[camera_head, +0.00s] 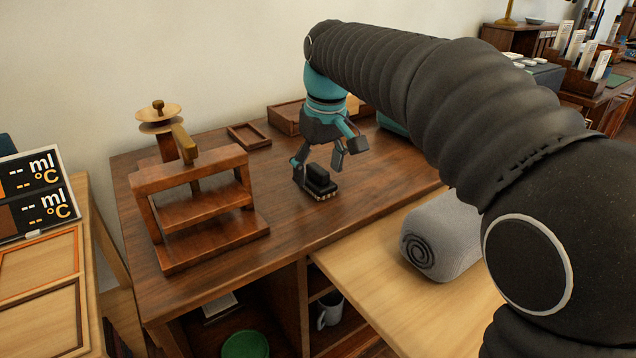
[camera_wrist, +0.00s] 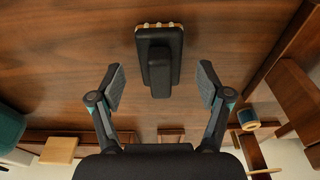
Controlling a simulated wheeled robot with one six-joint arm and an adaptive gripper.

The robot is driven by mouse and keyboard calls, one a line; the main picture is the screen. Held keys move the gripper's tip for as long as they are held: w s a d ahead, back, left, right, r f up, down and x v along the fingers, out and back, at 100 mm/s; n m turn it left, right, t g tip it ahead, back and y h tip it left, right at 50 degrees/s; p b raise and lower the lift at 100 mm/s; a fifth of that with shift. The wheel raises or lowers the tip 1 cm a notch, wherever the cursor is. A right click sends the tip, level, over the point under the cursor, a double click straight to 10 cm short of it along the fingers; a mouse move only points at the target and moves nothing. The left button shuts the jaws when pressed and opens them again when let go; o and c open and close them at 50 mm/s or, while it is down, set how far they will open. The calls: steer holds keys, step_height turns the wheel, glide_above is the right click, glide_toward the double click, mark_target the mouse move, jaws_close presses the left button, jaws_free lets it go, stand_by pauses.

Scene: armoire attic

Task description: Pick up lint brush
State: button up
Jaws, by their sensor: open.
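The lint brush (camera_head: 318,181) is a small black block with a raised black grip and a pale bristle edge. It lies on the dark wooden desktop (camera_head: 215,141). In the wrist view the lint brush (camera_wrist: 158,58) is at top centre, ahead of my fingertips and roughly centred between them. My gripper (camera_head: 323,157), dark with teal parts, hangs over the desk by the brush. In the wrist view my gripper (camera_wrist: 160,84) has its two fingers spread wide with nothing between them. One finger partly overlaps the brush's area in the head view.
A wooden press-like stand (camera_head: 195,205) stands left of the brush. A small tray (camera_head: 249,135) and a wooden box (camera_head: 285,118) lie at the back. A grey speaker-like cylinder (camera_head: 440,237) rests on the lighter surface in front. Desk between stand and brush is clear.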

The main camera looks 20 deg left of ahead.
mark_target(316, 166)
steer(key=shift+f, duration=0.65)
steer(key=c, duration=1.3)
steer(key=shift+o, duration=0.2)
step_height(316, 166, up, 5)
steer(key=shift+w+a+f+p, duration=0.1)
steer(key=shift+f+p, duration=0.05)
steer(key=shift+p, duration=0.3)
steer(key=w+d+r+p, duration=0.2)
steer(key=w+r, duration=0.4)
steer(key=w, duration=0.5)
steer(key=shift+w+d+r, duration=0.15)
steer(key=shift+d+r, duration=0.05)
steer(key=shift+d, duration=0.05)
